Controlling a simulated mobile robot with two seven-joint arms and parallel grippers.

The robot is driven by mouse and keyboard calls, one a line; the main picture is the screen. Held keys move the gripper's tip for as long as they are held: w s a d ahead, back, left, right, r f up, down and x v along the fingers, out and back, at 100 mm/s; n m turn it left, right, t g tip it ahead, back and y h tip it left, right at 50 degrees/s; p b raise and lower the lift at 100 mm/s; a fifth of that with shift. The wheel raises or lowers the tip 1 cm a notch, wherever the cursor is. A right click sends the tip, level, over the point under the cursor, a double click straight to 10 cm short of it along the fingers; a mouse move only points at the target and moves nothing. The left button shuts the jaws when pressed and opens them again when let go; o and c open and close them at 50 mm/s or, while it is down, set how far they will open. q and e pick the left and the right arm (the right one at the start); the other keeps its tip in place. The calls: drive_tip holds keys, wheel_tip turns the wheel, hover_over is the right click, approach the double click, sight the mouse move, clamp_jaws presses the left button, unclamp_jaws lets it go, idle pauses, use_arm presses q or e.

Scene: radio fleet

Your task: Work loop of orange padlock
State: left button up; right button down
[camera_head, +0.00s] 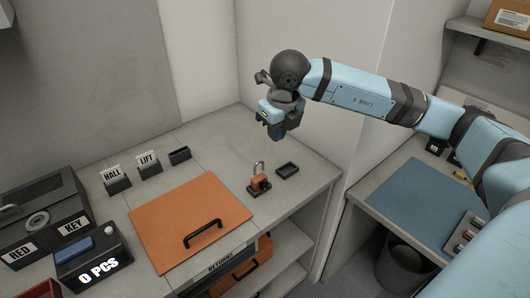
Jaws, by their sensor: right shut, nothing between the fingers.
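The orange padlock (260,181) stands upright in a small dark holder (258,189) on the grey counter. Its metal loop (258,167) points up. My right gripper (277,134) hangs above the counter, higher than the padlock and up and to the right of it in the picture. It is shut, empty and apart from the padlock. My left gripper is not in view.
A small dark tray (287,170) sits right of the padlock. An orange board (165,225) with a black handle lies to the left. HALL (115,181) and LIFT (149,166) card holders, a counter display (88,258) and a RED/KEY box (40,212) stand further left.

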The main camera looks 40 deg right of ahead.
drive_tip(key=p, duration=0.2)
approach(263, 182)
wheel_tip(263, 182, up, 3)
drive_tip(key=s, duration=0.2)
drive_tip(key=w+f, duration=0.1)
drive_tip(key=w, duration=0.1)
drive_tip(key=w+f, duration=0.2)
drive_tip(key=shift+a+f+p, duration=0.1)
drive_tip(key=shift+a+p, duration=0.1)
drive_tip(key=shift+p, duration=0.2)
drive_tip(key=shift+s, duration=0.1)
wheel_tip(263, 182, down, 3)
drive_tip(key=b, duration=0.3)
drive_tip(key=shift+s+r, duration=0.1)
drive_tip(key=shift+r, duration=0.15)
